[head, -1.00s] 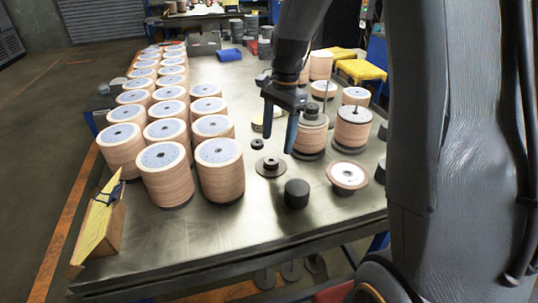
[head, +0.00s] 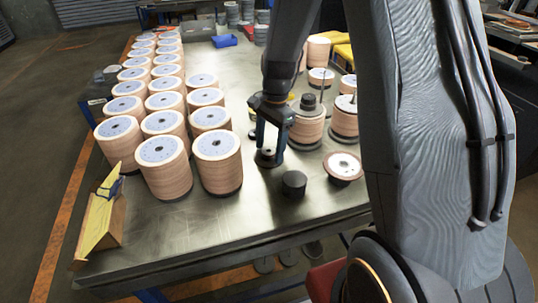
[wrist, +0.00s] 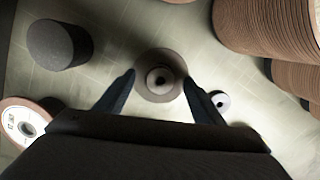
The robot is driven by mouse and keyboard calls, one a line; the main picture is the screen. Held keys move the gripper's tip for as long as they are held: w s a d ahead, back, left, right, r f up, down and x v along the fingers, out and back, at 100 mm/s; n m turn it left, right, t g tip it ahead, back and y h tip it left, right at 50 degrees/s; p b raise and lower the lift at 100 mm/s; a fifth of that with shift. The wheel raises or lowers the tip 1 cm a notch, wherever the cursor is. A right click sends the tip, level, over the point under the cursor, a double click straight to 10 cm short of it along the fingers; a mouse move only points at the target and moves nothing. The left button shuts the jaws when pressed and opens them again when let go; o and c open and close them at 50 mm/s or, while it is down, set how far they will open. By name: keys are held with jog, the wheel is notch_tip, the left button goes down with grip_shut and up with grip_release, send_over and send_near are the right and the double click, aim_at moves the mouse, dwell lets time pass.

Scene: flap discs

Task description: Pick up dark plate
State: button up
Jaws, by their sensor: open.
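The dark plate (wrist: 160,62) is a flat brown-grey disc with a raised hub in its middle. It lies on the metal table, and in the wrist view it sits just ahead of and between my fingertips. My gripper (wrist: 157,82) is open and empty, its two dark blue fingers on either side of the plate's near part. In the head view my gripper (head: 269,157) is low over the table, its fingers partly covering the plate (head: 266,160). Whether the fingers touch the plate cannot be told.
A dark cylinder (head: 294,184) stands close by, with a pale-faced flap disc (head: 343,166) to its right. A small dark ring (wrist: 220,100) lies beside the plate. Tall disc stacks (head: 218,162) stand to the left, and more stacks (head: 307,127) behind right.

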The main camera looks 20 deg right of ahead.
jog(key=shift+c, duration=0.3)
jog(key=c, duration=1.4)
jog(key=shift+r, duration=0.15)
